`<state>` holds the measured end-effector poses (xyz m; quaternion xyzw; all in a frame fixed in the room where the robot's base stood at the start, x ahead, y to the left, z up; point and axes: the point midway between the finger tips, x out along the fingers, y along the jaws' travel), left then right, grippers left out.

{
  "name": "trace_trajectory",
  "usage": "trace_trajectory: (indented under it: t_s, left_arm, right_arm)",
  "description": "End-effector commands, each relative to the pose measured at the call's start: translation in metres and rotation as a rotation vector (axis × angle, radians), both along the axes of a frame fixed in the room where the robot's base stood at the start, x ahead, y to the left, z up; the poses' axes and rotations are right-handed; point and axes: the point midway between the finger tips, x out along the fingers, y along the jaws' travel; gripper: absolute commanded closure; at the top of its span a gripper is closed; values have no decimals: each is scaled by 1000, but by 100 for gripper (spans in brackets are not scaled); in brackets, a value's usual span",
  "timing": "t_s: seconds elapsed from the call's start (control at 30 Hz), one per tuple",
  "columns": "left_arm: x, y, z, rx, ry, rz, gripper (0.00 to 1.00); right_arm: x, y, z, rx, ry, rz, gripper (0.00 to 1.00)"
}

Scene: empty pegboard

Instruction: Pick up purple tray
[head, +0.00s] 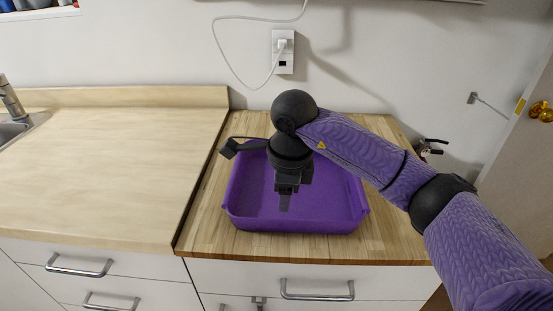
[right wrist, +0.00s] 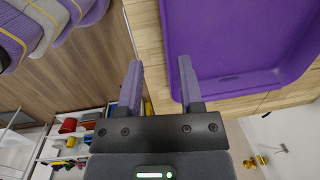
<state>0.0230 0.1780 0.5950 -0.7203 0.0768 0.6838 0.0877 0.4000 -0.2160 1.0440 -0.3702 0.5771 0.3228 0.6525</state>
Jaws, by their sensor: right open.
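The purple tray (head: 335,215) is a shallow rectangular tray with raised walls, lying flat on the wooden counter. It looks empty. My right gripper (head: 285,200) hangs pointing down over the tray in the head view and hides part of its middle. In the right wrist view the two fingers of my right gripper (right wrist: 160,85) stand apart with nothing between them. My left gripper is in neither view.
The butcher-block counter (head: 215,230) has a narrow bare strip around the tray. A lighter counter (head: 100,160) at left is clear, with a sink (head: 18,125) at its far end. A white cable runs to a wall outlet (head: 283,52) behind. Drawers with handles (head: 317,290) lie below.

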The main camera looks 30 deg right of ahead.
Motion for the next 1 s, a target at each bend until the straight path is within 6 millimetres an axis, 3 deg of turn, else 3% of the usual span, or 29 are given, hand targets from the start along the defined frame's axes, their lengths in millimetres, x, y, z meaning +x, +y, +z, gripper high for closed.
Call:
trace_trajectory:
  t_s: [0.07,0.17,0.53,0.83,1.0]
  left_arm:
    - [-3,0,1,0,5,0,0]
    - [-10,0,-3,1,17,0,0]
    - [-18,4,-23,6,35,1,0]
    - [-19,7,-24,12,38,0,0]
    - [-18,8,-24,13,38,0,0]
  right_arm:
    - [-2,-10,3,-63,1,-6,53]
    - [-1,-14,-9,-78,7,-9,53]
    - [1,-27,-87,-71,7,-9,53]
    - [3,-28,-95,-71,4,-9,53]
    - [3,-27,-94,-71,4,-9,89]
